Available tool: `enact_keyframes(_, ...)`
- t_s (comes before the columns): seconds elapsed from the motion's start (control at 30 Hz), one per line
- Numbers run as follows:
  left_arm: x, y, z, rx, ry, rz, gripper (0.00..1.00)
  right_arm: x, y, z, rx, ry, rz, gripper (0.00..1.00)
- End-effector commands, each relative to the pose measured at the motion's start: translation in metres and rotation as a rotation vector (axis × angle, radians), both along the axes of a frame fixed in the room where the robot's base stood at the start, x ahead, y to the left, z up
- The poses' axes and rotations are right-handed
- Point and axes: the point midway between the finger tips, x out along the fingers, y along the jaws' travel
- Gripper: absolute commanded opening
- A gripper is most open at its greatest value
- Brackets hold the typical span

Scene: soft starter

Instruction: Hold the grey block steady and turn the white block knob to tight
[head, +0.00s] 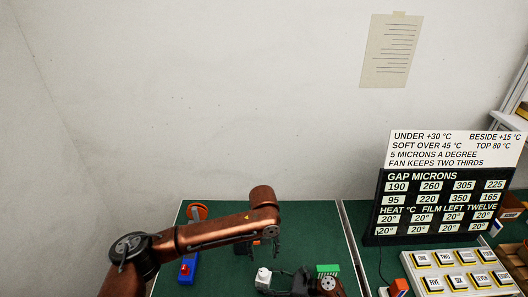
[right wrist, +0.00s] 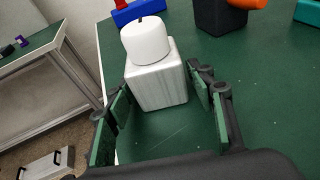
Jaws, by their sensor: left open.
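A pale grey-white block (right wrist: 157,87) with a round white knob (right wrist: 145,41) on top stands upright on the green table. It also shows in the head view (head: 263,278). My right gripper (right wrist: 160,92) is open in the right wrist view, its fingers on either side of the block's near end; contact cannot be told. In the head view my right gripper (head: 285,284) is low and partly cut off. My left gripper (head: 265,252) is open, pointing down above and behind the white knob. A dark grey block (right wrist: 219,17) with an orange part stands farther back, partly hidden in the head view.
A green block (head: 328,270) is at the right. A black sign board (head: 375,215) and a button panel (head: 450,270) stand farther right.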

Motion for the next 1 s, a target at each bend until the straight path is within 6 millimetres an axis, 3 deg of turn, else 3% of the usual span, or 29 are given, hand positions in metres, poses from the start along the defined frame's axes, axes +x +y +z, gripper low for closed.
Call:
enact_keyframes(0.13,0.0,0.0,0.0,0.0,0.0,0.0,0.47,0.0,0.0,0.0,0.001,0.0,0.0,0.61)
enact_keyframes(0.47,0.0,0.0,0.0,0.0,0.0,0.0,0.47,-0.001,-0.005,0.002,0.001,-0.001,-0.001,0.61)
enact_keyframes(0.8,0.0,0.0,0.0,0.0,0.0,0.0,0.47,-0.016,-0.052,0.017,-0.001,0.0,-0.001,0.61)
enact_keyframes(1.0,0.0,0.0,0.0,0.0,0.0,0.0,0.47,-0.02,-0.067,0.022,0.001,-0.001,-0.001,0.61)
